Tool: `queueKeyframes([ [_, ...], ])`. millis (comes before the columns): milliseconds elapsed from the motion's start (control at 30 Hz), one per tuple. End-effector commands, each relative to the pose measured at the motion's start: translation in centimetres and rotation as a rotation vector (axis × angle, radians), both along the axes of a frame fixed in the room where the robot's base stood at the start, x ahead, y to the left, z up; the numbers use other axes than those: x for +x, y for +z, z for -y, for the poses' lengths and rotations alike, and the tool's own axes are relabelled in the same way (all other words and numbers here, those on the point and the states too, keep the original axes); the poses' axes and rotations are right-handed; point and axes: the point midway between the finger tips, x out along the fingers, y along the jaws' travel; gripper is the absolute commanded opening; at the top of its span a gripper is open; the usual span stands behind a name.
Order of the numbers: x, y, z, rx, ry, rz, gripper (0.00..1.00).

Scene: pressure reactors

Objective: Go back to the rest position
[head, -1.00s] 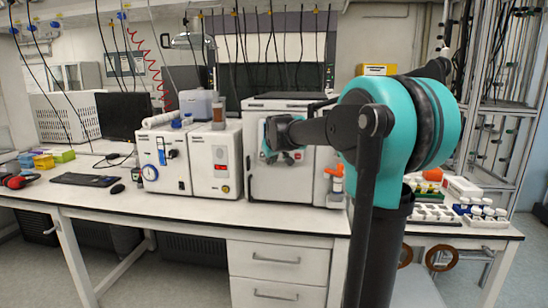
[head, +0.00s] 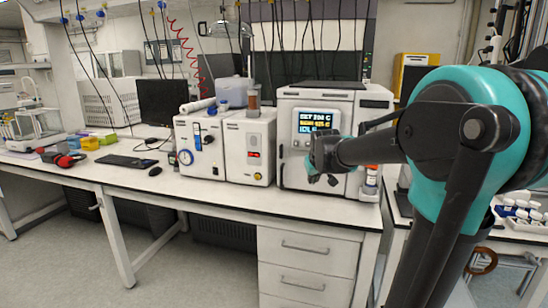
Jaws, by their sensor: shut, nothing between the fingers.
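My gripper (head: 325,160) is at the end of my dark and teal arm, raised in front of the large white reactor unit (head: 300,172). It appears folded and small, and its fingers look closed with nothing held. It overlaps the lower part of the unit's front; I cannot tell the gap between them. The unit's lit screen (head: 318,122) shows above the gripper. My arm hides the right part of the unit's front.
Two smaller white units (head: 199,147) stand left of the reactor. Drawers (head: 305,255) are below. Vials (head: 522,210) stand at the right edge. Floor (head: 60,270) is free at left.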

Motion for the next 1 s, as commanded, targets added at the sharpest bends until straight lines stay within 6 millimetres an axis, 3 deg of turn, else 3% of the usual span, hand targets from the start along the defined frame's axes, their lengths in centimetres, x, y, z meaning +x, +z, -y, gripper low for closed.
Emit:
queueKeyframes([
  [33, -2.4, -1.9, 0.5, 0.011, -0.017, -0.025, 0.0],
  [300, -14.7, -11.2, 1.9, 0.073, -0.106, -0.164, 0.0],
  [500, -23.5, -17.2, 2.3, 0.112, -0.164, -0.256, 0.0],
  [600, -26.8, -19.3, 2.4, 0.126, -0.187, -0.29, 0.0],
  [800, -30.1, -21.3, 2.4, 0.139, -0.208, -0.324, 0.0],
  [1000, -30.3, -21.4, 2.4, 0.14, -0.21, -0.328, 0.0],
])
